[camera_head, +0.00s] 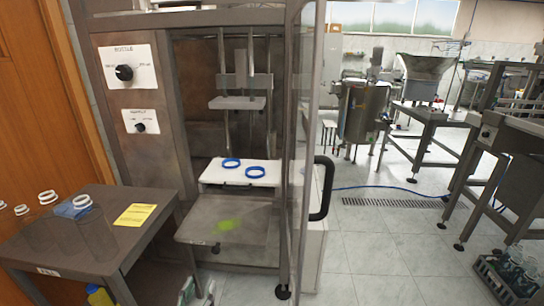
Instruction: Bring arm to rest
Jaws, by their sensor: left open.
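Neither of my arms and neither gripper can be made out in the head view. The cap feeder machine (140,60) is a grey metal cabinet with an open front. Inside it, two blue rings (256,170) lie on a white plate (212,174). A flat pusher plate (238,103) hangs above them on rods. A grey shelf (200,232) with a green smear sticks out in front below. The machine's clear door (303,120) with a black handle (324,190) stands open to the right.
A dark side table (65,250) at left holds several clear bottles with white necks, a blue item (74,206) and a yellow note (135,215). A crate of bottles (515,270) stands at lower right. The tiled floor (385,265) in the middle is clear.

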